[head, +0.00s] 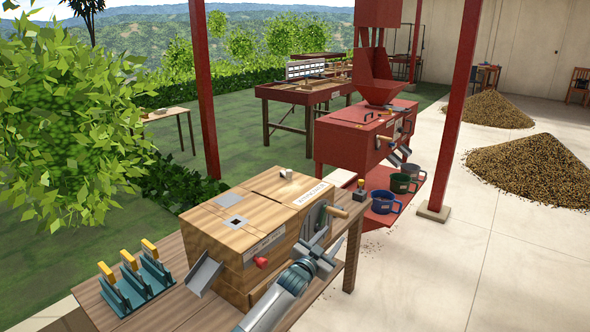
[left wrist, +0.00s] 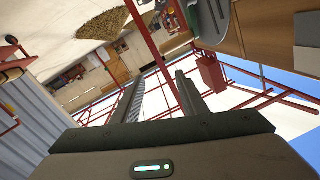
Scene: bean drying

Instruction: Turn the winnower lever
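The grey wheel (left wrist: 211,20) shows at the top there. My right gripper is not in view.
A metal chute (head: 204,275) and a teal rack with yellow handles (head: 138,283) are at the table's left. Behind stands a red hopper machine (head: 350,140) with cups (head: 385,203) beside it. Bean piles (head: 530,165) lie on the right; the floor in front is clear.

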